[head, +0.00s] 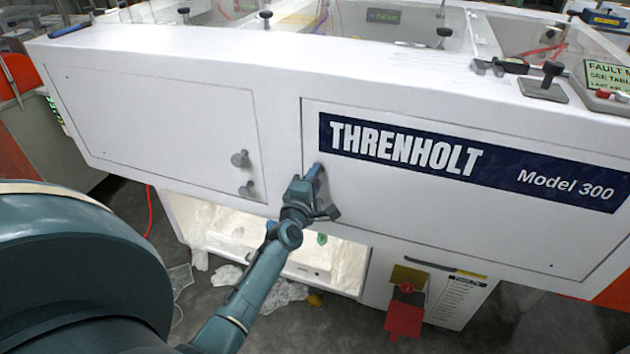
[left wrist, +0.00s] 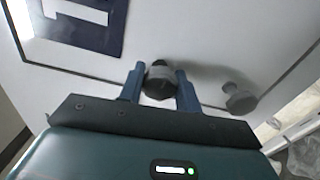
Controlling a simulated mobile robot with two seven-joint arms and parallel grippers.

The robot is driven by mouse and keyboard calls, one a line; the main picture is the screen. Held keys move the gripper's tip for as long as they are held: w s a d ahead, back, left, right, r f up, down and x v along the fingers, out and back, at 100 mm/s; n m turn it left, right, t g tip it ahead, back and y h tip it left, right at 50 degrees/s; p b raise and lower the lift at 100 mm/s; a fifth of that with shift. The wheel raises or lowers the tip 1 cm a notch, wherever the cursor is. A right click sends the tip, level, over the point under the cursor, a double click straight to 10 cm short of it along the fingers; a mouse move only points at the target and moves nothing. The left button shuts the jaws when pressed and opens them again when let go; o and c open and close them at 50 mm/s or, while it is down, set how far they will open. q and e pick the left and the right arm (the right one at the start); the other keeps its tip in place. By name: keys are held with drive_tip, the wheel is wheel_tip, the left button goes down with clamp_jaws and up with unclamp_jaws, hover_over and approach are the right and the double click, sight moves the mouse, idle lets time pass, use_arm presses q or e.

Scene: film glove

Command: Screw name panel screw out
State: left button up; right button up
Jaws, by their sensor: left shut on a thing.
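The navy name panel lettering plate (head: 470,166) reads THRENHOLT Model 300 on a white door panel (head: 430,215). My left gripper (head: 315,172) is at that door's left edge, just left of and below the lettering. In the left wrist view its blue fingers (left wrist: 160,86) stand on either side of a dark grey screw knob (left wrist: 159,78), shut on it. The knob's shank is hidden behind its head. A second grey screw knob (left wrist: 239,98) stands free to the right in the left wrist view. My right gripper is not in view.
The left door panel (head: 150,115) has two grey knobs (head: 240,158) near its right edge. Below is an open lit bay (head: 330,255) with crumpled plastic (head: 285,295) on the floor beneath. A red tag-like part (head: 404,312) hangs at lower right.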

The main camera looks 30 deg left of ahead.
use_arm(q)
drive_tip(key=shift+w+r+n, duration=0.15)
drive_tip(key=shift+r+n, duration=0.2)
drive_tip(key=shift+n, duration=0.35)
drive_tip(key=shift+a+n, duration=0.1)
drive_tip(key=shift+n, duration=0.2)
drive_tip(key=o, duration=1)
drive_tip(key=shift+f, duration=0.25)
drive_tip(key=shift+c, duration=0.2)
drive_tip(key=shift+s+d+f, duration=0.15)
drive_tip(key=shift+s+d, duration=0.05)
drive_tip(key=shift+s, duration=0.3)
drive_tip(key=b+v, duration=0.1)
drive_tip(key=v, duration=1.1)
